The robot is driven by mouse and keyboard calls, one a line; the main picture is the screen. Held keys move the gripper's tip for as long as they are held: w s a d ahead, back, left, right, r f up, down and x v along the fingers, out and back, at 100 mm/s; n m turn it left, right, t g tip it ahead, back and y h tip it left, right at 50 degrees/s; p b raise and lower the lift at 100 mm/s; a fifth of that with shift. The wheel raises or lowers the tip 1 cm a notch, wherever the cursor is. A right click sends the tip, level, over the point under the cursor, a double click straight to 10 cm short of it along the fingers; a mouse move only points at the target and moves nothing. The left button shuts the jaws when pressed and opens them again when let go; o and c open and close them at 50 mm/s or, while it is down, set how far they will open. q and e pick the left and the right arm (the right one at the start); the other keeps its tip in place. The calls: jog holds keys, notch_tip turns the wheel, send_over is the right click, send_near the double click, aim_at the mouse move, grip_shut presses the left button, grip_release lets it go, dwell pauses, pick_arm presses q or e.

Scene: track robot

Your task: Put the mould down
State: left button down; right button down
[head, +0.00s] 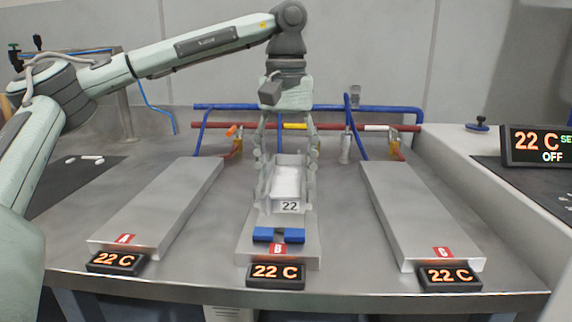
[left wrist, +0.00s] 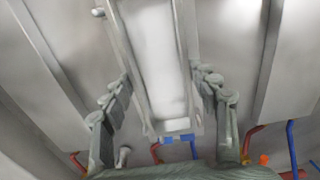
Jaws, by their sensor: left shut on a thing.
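The mould (head: 287,184) is a narrow pale metal tray with a white interior and a "22" label on its front end. My left gripper (head: 286,165) comes down from above with one finger on each long side, shut on the mould. In the left wrist view the mould (left wrist: 160,65) runs lengthwise between the two fingers. It is over the middle plate B (head: 245,238), lined up along it. I cannot tell whether its underside touches the plate. A blue bracket (head: 278,235) sits at the front of plate B. My right gripper is not in view.
Plate A (head: 165,205) on the left and plate C (head: 415,210) on the right are bare. Small displays reading 22 C stand before the plates. Blue and red pipes (head: 350,107) with valves run along the back. A larger display (head: 536,146) reads 22 C, OFF.

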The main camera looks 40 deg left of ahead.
pick_arm(q)
jog(key=shift+f, duration=0.1)
jog(key=shift+c, duration=2.3)
grip_release()
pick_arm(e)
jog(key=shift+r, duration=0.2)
pick_arm(q)
jog(key=shift+r, duration=0.4)
notch_tip(320, 180, up, 7)
jog(key=p, duration=0.1)
notch_tip(320, 180, up, 4)
jog(key=r+p, duration=0.1)
jog(key=p, duration=0.1)
send_over(287, 185)
jog(key=shift+a+f, duration=0.1)
jog(key=shift+f, duration=0.15)
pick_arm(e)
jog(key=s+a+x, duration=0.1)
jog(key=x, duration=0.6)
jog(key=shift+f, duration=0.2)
